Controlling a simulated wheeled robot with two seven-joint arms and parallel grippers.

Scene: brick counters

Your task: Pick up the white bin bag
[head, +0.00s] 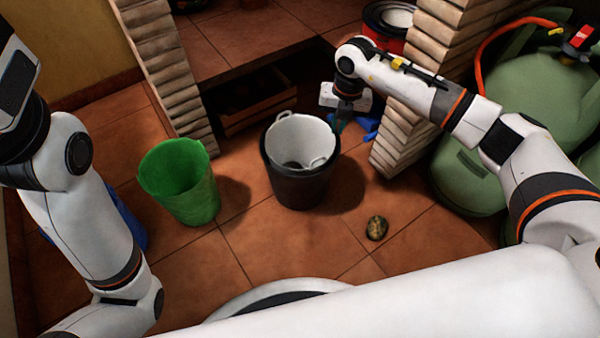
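The white bin bag (302,137) lines the inside of a black bin (297,188), which stands upright on the tiled floor in the middle of the head view. The bag's top edge shows at the bin's rim, with loop-like parts at its sides. My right gripper (340,121) points down beyond the bin and to its right, close to the brick pillar. It appears apart from the bag. Its fingers are small and dark, and I cannot tell whether they are open. My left arm comes in at the left, but its gripper is outside the picture.
A green bin (182,183) stands left of the black bin. A small mottled brown lump (377,228) lies on the floor. Blue items (371,125) lie by the right brick pillar (397,150). A wooden crate (262,112) sits under the counter. A large green gas cylinder (462,180) stands right.

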